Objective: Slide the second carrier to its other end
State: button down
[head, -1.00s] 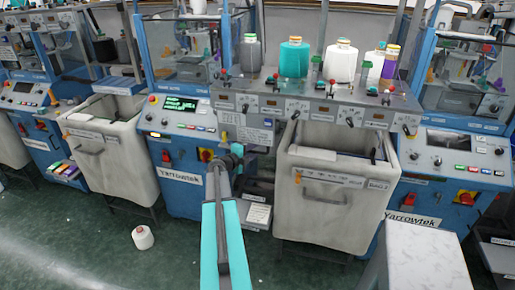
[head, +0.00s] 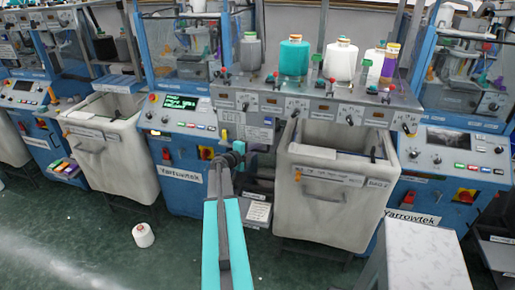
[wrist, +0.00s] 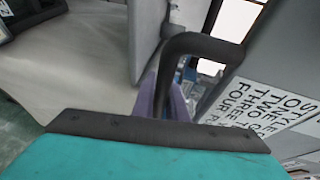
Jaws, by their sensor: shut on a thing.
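My gripper (head: 238,150) is at the end of my teal and grey arm, in front of the machine between its control panel and the pale fabric bin. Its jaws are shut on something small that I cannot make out. Several knobs and coloured tabs sit along the grey carriage rail (head: 320,106) of the machine, above and right of my gripper. I cannot tell which of them is the second carrier. In the wrist view, a dark bent bar (wrist: 195,42) rises past pale purple pieces (wrist: 178,102), beyond my own teal part. The jaw tips are not clear there.
A white label (wrist: 255,110) with printed words is close on the right in the wrist view. The pale bin (head: 325,215) stands right of my arm. Yarn cones, including a teal one (head: 293,60), stand above the rail.

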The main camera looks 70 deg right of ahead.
notch_tip(320, 180, down, 10)
jog(key=b, duration=0.5)
jog(key=shift+r, duration=0.2)
jog(key=shift+a, duration=0.15)
jog(key=c, duration=1.8)
grip_release()
jog(key=shift+f, duration=0.1)
jog(key=shift+o, duration=0.2)
jog(key=shift+r, duration=0.2)
jog(key=b+v, duration=0.3)
jog(key=v, duration=1)
jog(key=shift+a+b, duration=0.3)
jog(key=shift+b, duration=0.05)
jog(key=shift+w+r, duration=0.1)
